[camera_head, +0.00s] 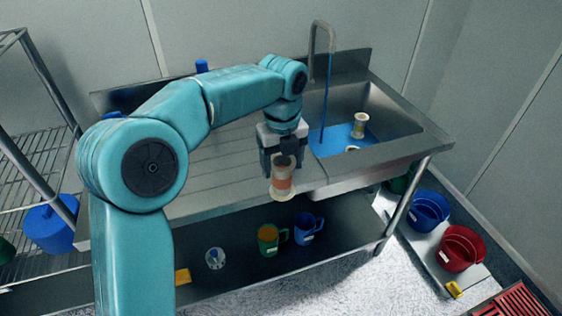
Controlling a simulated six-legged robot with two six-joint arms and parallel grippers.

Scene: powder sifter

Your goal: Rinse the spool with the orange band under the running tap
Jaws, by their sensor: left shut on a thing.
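My left gripper (282,157) is shut on a cream spool with an orange band (283,179). It holds the spool roughly upright, in front of the counter's front edge and to the left of the sink basin. The tap (321,36) arches over the back of the sink, and a thin blue stream of water (326,95) runs down from it into the basin. The sink (385,108) has blue water in its bottom. A second spool (360,125) stands in the basin to the right of the stream. My right gripper is not in view.
The ribbed drainboard (215,165) left of the basin is mostly clear. A green mug (267,240) and a blue mug (305,228) stand on the shelf below. A wire rack (40,150) stands at the left.

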